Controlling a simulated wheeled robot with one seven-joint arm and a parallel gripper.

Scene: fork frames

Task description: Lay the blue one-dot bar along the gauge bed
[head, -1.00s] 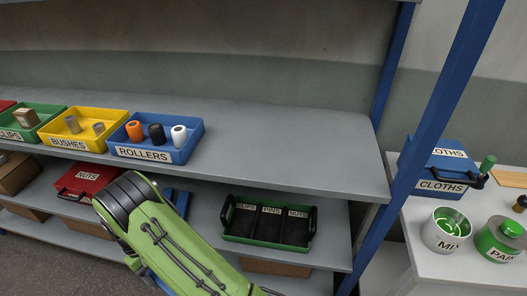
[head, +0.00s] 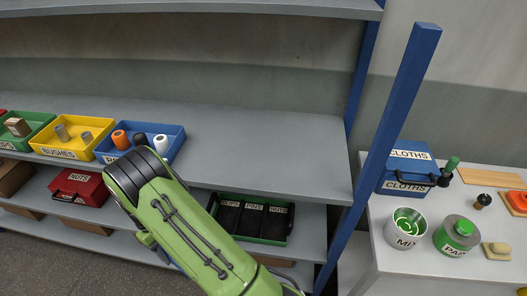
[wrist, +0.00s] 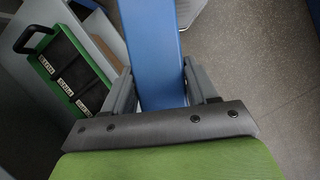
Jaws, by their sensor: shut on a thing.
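My gripper (wrist: 158,88) is shut on a plain blue bar (wrist: 152,40) in the wrist view. The bar lies between the two grey fingers and runs away from them to the top edge of the picture. No dot shows on the part in sight, and its far end is out of the picture. I cannot make out a gauge bed in either view.
A green-rimmed tray with black compartments (head: 213,201) sits on the lower shelf. Blue ROLLERS (head: 178,144) and yellow BUSHES (head: 111,129) trays stand on the upper shelf, with free room to their right. A blue post (head: 392,110) stands before the right table, which holds a MIX pot (head: 393,237).

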